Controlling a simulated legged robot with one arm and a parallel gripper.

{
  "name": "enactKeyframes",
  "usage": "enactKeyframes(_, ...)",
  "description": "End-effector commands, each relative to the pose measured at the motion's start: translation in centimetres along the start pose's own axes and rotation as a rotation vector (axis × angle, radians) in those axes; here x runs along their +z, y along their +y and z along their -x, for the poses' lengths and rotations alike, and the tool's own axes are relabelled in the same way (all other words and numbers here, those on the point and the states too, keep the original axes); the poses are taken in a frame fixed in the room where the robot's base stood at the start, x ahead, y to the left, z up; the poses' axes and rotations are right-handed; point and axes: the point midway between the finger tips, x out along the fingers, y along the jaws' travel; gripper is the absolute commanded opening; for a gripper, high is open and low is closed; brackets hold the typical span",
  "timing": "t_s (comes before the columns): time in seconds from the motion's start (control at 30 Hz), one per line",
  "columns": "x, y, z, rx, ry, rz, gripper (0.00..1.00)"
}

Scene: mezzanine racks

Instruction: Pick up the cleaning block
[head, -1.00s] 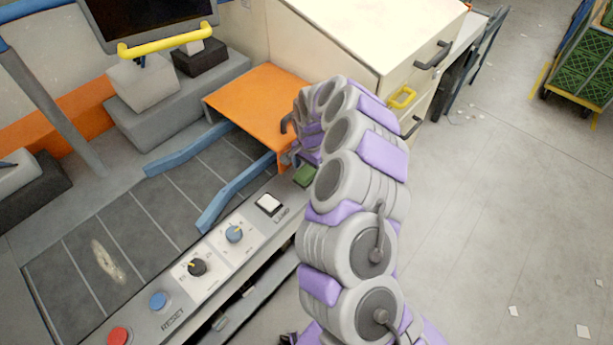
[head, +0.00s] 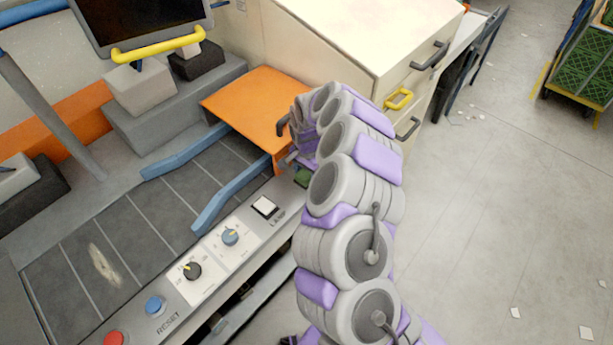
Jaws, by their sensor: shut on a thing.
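A small green block, which I take for the cleaning block (head: 302,178), shows at the near right corner of the conveyor machine, by the orange hood. My arm hides much of it. My gripper (head: 292,164) is at the block, shut on it, just in front of the orange hood. The fingers are small and partly hidden by my arm, so the exact grip does not show. I cannot tell whether the block still touches the surface below.
The orange hood (head: 262,105) stands just behind my gripper. Blue guide rails (head: 230,194) and a control panel (head: 212,262) with knobs and buttons lie to the left. A cream drawer cabinet (head: 345,45) stands behind.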

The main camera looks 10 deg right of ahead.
Motion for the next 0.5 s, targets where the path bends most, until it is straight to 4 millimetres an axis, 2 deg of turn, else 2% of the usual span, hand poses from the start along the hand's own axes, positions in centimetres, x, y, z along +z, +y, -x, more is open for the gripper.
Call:
enactKeyframes(0.27, 0.2, -0.1, 0.1, 0.001, -0.001, 0.002, 0.30)
enactKeyframes(0.5, -0.3, 0.2, 2.3, -0.005, -0.003, 0.002, 0.30)
